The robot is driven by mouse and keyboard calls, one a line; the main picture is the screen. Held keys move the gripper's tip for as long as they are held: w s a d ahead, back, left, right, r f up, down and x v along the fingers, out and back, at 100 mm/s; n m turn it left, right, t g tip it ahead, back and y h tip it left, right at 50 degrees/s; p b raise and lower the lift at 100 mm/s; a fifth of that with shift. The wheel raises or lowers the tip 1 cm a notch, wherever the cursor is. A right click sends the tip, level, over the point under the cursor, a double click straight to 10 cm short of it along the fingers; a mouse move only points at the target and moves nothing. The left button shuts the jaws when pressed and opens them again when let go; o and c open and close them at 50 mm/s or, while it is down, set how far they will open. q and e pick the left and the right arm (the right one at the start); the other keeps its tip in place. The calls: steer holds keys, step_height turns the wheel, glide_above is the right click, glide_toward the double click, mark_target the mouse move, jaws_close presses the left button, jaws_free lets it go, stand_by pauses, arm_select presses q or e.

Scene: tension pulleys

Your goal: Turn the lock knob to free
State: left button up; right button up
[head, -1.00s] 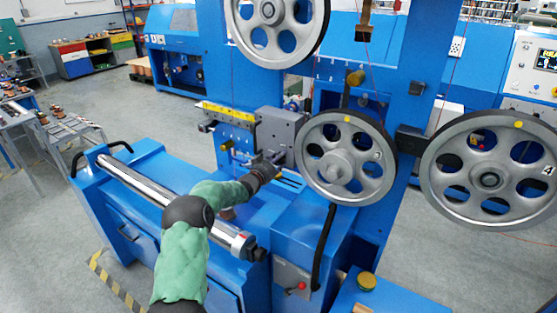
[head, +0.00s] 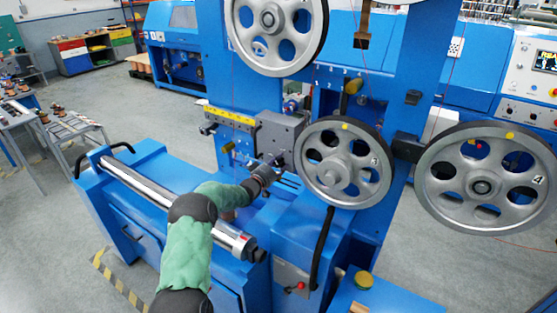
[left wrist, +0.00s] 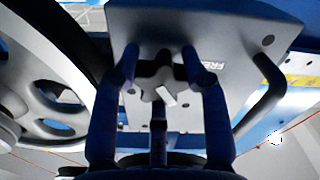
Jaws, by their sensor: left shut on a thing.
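The lock knob (left wrist: 158,72) is a dark, star-shaped handle with a white mark, on the face of a grey block (left wrist: 215,28) in the left wrist view. Lettering starting "FRE" shows on the block beside it; the rest is cut off by a finger. My left gripper (left wrist: 162,70) has its fingers around the knob and is shut on it. In the head view my left gripper (head: 272,165) reaches the lower front of the grey block (head: 280,132), and the knob is hidden there. My right gripper is not in view.
A spoked pulley (head: 343,165) stands close to the right of my left gripper. Another pulley (head: 485,180) is farther right and one (head: 278,30) is above. A steel roller (head: 165,190) lies on the blue machine bed. A thin yellow scale (head: 228,117) is left of the block.

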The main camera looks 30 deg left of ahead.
arm_select(q)
steer(key=n+p, duration=0.1)
steer(key=n, duration=0.2)
steer(key=shift+a+r+n+p, duration=0.15)
steer(key=shift+r+n+p, duration=0.2)
steer(key=shift+n+p, duration=0.05)
steer(key=n+p, duration=0.1)
steer(key=n, duration=0.1)
steer(key=shift+n, duration=0.3)
steer(key=n+p, duration=0.1)
steer(key=n, duration=0.1)
steer(key=shift+n, duration=0.3)
steer(key=shift+f+n+p, duration=0.15)
steer(key=shift+n+p, duration=0.2)
steer(key=shift+n, duration=1.05)
steer(key=o, duration=1.2)
steer(key=shift+f, duration=0.15)
